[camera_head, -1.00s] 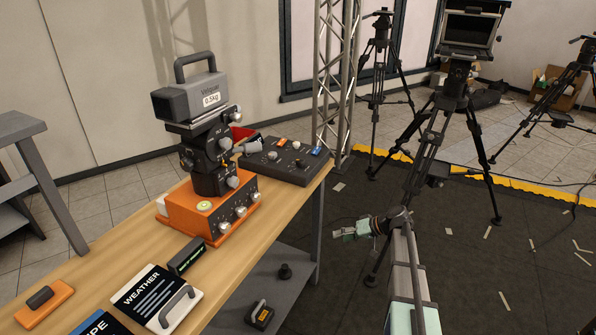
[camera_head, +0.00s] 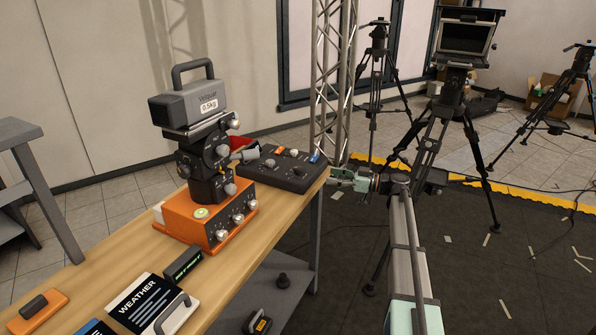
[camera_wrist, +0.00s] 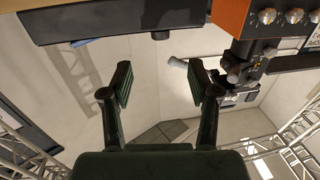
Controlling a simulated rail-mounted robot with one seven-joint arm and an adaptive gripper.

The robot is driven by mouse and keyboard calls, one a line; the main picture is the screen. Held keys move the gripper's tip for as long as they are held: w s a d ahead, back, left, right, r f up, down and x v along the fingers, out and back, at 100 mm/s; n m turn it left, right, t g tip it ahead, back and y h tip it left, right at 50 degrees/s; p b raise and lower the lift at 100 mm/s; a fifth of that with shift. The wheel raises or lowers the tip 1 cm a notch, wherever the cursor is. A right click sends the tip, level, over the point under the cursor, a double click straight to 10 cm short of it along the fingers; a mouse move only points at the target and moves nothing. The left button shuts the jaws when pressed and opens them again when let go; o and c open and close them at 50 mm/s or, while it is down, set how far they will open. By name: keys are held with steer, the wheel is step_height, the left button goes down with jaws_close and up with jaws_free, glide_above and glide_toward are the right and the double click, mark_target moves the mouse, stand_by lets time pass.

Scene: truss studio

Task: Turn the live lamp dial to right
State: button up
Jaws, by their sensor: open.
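A dark control panel (camera_head: 262,178) lies at the right end of the wooden table, with small knobs (camera_head: 270,162), an orange button and a blue button on top. An orange box (camera_head: 190,222) beside it has a row of silver dials (camera_head: 238,219) on its front. I cannot read which dial is the live lamp dial. My gripper (camera_head: 333,178) is open and empty, just right of the panel and apart from it. In the wrist view, the open fingers (camera_wrist: 160,68) have the panel edge (camera_wrist: 100,22) and the orange box (camera_wrist: 231,18) beyond them.
A WEATHER board (camera_head: 139,290) and a small dark display (camera_head: 183,266) lie nearer. A metal truss (camera_head: 328,80) rises behind the panel. Tripods stand on the dark floor at right.

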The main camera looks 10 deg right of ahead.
mark_target(298, 170)
steer(key=p+x, duration=0.1)
steer(key=x, duration=1.2)
steer(key=shift+w+a, duration=0.15)
steer(key=shift+a, duration=0.1)
jaws_close()
